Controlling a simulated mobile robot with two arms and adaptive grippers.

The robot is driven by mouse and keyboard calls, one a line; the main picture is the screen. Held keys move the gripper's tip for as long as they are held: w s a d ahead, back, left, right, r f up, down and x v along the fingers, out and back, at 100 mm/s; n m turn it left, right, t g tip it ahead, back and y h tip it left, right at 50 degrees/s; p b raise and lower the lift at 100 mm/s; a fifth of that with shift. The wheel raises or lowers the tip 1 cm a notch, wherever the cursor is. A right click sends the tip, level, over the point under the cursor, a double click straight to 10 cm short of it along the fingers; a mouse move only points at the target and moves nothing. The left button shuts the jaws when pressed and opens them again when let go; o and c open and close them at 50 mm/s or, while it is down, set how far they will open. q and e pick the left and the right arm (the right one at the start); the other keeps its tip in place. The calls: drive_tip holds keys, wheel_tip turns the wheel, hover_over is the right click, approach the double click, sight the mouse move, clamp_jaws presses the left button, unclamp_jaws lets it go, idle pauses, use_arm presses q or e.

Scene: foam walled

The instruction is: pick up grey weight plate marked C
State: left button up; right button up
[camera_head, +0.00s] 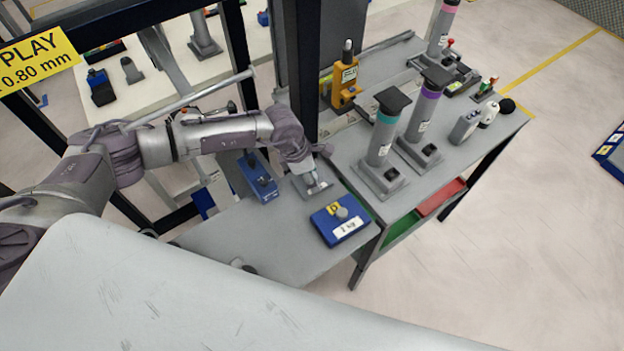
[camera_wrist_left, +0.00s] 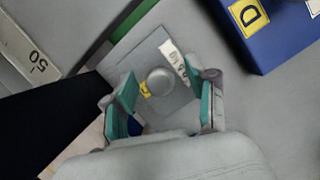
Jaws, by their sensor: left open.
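The grey weight plate (camera_head: 325,191) is a square slab on the grey bench, largely under my left gripper (camera_head: 311,181) in the head view. In the left wrist view the plate (camera_wrist_left: 131,56) shows a round grey knob (camera_wrist_left: 160,81), a white label and a small yellow tag whose letter I cannot read. My left gripper (camera_wrist_left: 165,103) is open, with its teal-padded fingers apart on either side of the knob. It looks empty, and I cannot tell whether either finger touches the plate. My right gripper is not in view.
A blue weight marked D (camera_head: 340,222) stands close to the right of the plate. Another blue block (camera_head: 258,177) is to its left. A dark post (camera_head: 302,70) rises behind. Grey column devices (camera_head: 381,150) stand on the raised bench at right. The bench front is mostly clear.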

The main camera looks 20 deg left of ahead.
use_arm(q)
clamp_jaws()
drive_tip(key=shift+r, duration=0.15)
idle(0.4)
